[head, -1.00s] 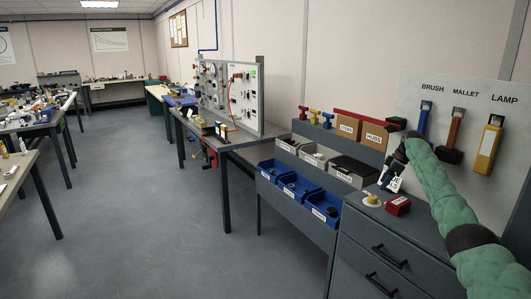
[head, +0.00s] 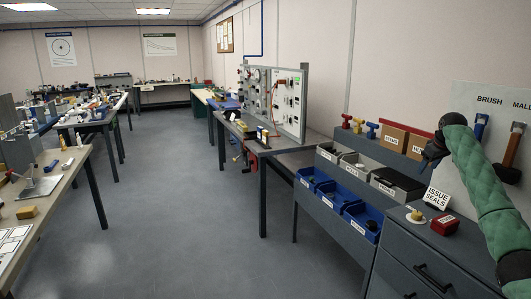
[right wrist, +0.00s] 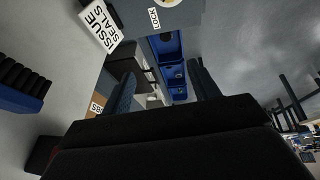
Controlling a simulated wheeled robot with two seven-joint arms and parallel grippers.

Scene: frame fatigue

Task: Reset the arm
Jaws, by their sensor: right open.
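My right arm, in green padded sleeving, comes in from the right in the head view. Its dark right gripper (head: 432,156) is above the grey cabinet, left of the tool board. In the right wrist view the two fingers of the right gripper (right wrist: 165,88) stand wide apart with nothing between them. Past them I see blue bins (right wrist: 172,62) and the white "ISSUE SEALS" sign (right wrist: 96,27). My left gripper is in neither view.
The grey cabinet (head: 410,258) carries a red box (head: 445,226) and the sign. Blue bins (head: 362,222) and cardboard boxes (head: 392,137) stand left of it. The tool board (head: 490,95) is at the right. Open floor (head: 180,210) lies between the benches.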

